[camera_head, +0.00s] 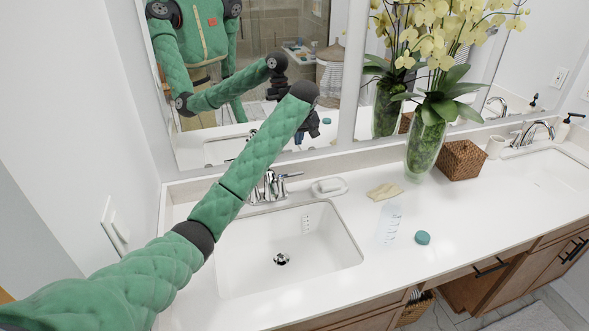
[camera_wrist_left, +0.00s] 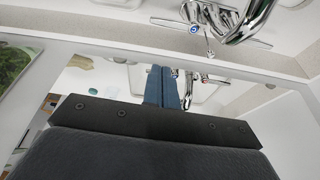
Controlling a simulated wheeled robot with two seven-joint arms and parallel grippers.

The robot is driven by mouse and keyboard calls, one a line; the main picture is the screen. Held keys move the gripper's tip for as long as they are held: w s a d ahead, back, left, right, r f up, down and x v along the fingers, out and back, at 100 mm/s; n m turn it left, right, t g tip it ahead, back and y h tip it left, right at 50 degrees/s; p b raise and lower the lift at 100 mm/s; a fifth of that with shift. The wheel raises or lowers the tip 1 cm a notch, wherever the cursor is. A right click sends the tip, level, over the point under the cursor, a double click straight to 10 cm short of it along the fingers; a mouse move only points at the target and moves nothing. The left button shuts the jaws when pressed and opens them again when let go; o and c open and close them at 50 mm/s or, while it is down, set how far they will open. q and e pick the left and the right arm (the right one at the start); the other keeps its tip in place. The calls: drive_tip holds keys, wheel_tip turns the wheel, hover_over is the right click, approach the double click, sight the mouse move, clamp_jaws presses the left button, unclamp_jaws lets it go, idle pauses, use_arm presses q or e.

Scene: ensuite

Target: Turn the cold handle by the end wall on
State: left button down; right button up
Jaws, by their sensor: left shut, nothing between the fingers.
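The chrome tap of the near-left sink (camera_head: 269,188) stands behind the basin, partly hidden by my left arm. Its right-hand lever (camera_head: 290,176) points to the right, and its left-hand lever is mostly hidden. In the left wrist view, the chrome tap (camera_wrist_left: 252,22) is at the top right, and a blue-marked cold handle (camera_wrist_left: 194,28) with a thin lever is left of its spout. My left gripper (camera_head: 300,137) is near the mirror, above and behind the tap. Its blue fingers (camera_wrist_left: 165,70) are shut and empty, apart from the cold handle. My right gripper is not in view.
The mirror (camera_head: 340,110) rises close behind the tap and reflects me. A flower vase (camera_head: 425,148) and wicker basket (camera_head: 461,160) stand farther right.

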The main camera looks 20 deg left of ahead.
use_arm(q)
drive_tip(key=b, duration=0.4)
hover_over(291, 176)
drive_tip(key=d, duration=0.3)
wheel_tip(291, 176, down, 5)
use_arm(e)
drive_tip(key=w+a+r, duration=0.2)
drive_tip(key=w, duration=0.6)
use_arm(q)
drive_tip(key=p+x, duration=0.4)
drive_tip(key=x, duration=0.6)
drive_tip(key=shift+w+a, duration=0.3)
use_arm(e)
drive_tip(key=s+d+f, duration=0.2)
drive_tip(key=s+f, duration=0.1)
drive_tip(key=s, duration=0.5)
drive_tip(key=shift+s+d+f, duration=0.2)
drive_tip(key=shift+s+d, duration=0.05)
use_arm(q)
drive_tip(key=shift+r, duration=0.15)
